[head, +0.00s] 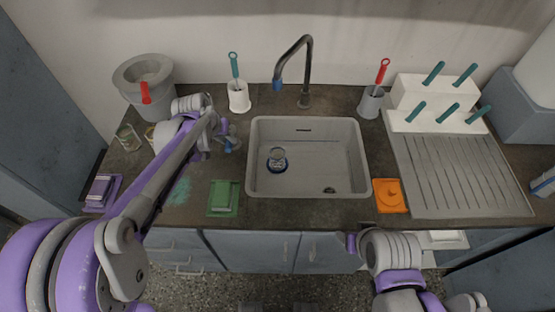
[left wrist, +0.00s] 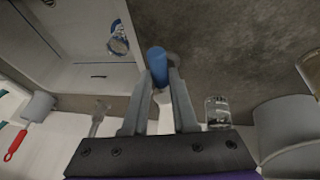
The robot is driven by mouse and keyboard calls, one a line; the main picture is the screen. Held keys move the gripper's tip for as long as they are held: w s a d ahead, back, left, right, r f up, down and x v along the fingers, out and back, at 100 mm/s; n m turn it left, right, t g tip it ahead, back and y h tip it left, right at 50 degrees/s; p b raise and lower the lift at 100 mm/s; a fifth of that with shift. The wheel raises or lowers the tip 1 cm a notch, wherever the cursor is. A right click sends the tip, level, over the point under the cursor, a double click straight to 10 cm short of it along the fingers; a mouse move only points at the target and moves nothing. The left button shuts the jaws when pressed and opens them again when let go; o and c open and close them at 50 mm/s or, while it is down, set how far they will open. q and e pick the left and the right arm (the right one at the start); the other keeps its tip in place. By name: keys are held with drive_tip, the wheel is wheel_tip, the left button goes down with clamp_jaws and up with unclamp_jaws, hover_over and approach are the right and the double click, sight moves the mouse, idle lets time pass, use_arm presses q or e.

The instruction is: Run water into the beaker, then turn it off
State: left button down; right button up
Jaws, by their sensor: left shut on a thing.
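The beaker (head: 278,160) stands in the left part of the sink (head: 310,190), below the tap's blue nozzle (head: 277,85). It has a blue mark round its base, and it also shows at the top of the left wrist view (left wrist: 117,42). No stream of water can be made out between nozzle and beaker. My left gripper (head: 227,140) is left of the sink, over the counter. In the left wrist view its fingers (left wrist: 160,80) are closed about a blue cylindrical handle (left wrist: 156,60).
A green sponge-like block (head: 223,198) lies left of the sink and an orange one (head: 389,195) right of it. Brush holders (head: 239,97) stand behind. A glass (head: 128,138) and grey bucket (head: 150,95) are at left. A drainboard (head: 460,180) is at right.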

use_arm(q)
drive_tip(key=shift+a, duration=0.15)
drive_tip(key=c, duration=0.6)
unclamp_jaws()
drive_tip(key=v, duration=1)
drive_tip(key=shift+s+a+r+p, duration=0.1)
drive_tip(key=shift+s+r+p, duration=0.1)
drive_tip(key=shift+r+p, duration=0.15)
drive_tip(key=shift+t+y, duration=0.5)
drive_tip(key=shift+y, duration=0.4)
drive_tip(key=s+f, duration=0.2)
drive_tip(key=s, duration=0.6)
drive_tip(key=s+f+p, duration=0.1)
drive_tip(key=s+f, duration=0.1)
drive_tip(key=s, duration=0.6)
drive_tip(key=s+f, duration=0.3)
drive_tip(key=s, duration=0.5)
drive_tip(key=shift+f, duration=0.1)
